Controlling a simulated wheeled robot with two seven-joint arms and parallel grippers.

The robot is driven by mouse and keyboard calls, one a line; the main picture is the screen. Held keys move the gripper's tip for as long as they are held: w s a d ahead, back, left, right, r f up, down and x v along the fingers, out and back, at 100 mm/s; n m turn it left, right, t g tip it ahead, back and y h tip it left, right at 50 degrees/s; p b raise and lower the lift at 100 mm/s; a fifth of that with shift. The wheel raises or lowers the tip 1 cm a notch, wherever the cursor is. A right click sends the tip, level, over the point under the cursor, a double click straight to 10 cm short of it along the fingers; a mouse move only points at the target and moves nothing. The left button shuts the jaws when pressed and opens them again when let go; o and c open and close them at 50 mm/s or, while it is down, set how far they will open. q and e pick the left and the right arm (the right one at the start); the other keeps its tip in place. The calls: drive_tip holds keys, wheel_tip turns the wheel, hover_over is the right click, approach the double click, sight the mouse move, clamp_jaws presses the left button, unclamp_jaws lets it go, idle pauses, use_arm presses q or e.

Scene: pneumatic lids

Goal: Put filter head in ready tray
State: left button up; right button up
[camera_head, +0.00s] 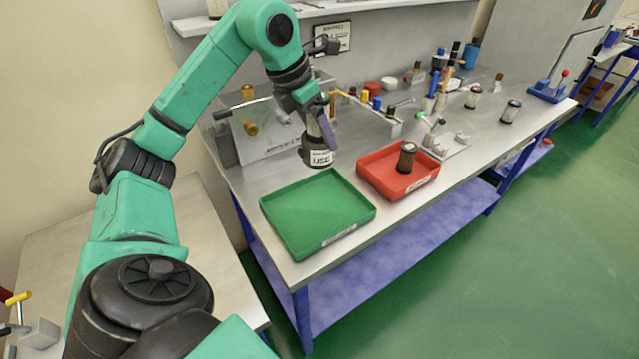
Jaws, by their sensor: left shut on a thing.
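My left gripper (324,128) points down and is shut on the filter head (317,156), a dark rounded piece with a white label reading "USE". The filter head hangs above the bench, just behind the far right corner of the green tray (290,246). This green tray is empty and has a small white label on its front edge; I take it as the ready tray, but its label is too small to read. My right gripper is not in view.
A red tray (371,183) to the right holds a dark cylindrical filter (407,157). A clear panel with brass fittings (250,128) stands at the back left. Several bottles, tools and small parts crowd the back of the metal bench (437,196).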

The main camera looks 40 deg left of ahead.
use_arm(q)
wheel_tip(320, 180, down, 16)
drive_tip(key=b, duration=0.3)
drive_tip(key=shift+f+b, duration=0.15)
drive_tip(key=shift+b, duration=0.2)
drive_tip(key=shift+f, duration=0.1)
